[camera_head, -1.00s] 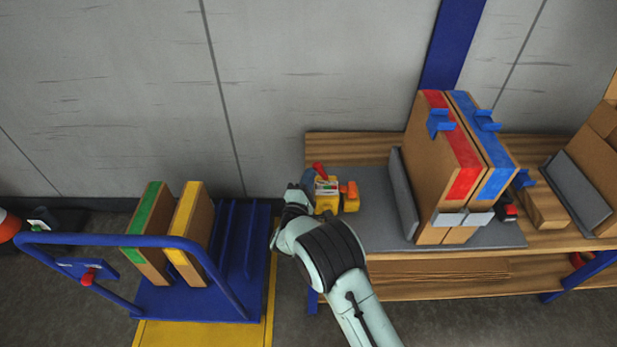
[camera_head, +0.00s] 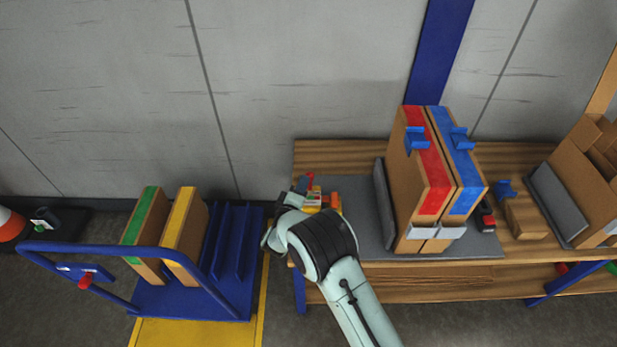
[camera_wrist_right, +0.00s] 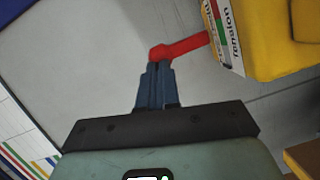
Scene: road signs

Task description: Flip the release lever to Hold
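The release lever is a red arm (camera_wrist_right: 185,47) on a yellow unit (camera_wrist_right: 268,45) with a white label, at the top right of the right wrist view. In the head view, the red lever (camera_head: 309,181) and the yellow unit show at the left end of the bench, partly hidden by my right arm. My right gripper (camera_wrist_right: 157,66) has its dark fingers together. Their tips are at the lever's free end and seem to touch it; I see nothing held between them. My left gripper is not in view.
Brown boxes with red (camera_head: 432,170) and blue (camera_head: 461,165) bands stand on the grey mat of the wooden bench (camera_head: 340,153). A blue cart (camera_head: 185,303) with green-banded (camera_head: 137,222) and yellow-banded (camera_head: 186,225) boxes stands to the left.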

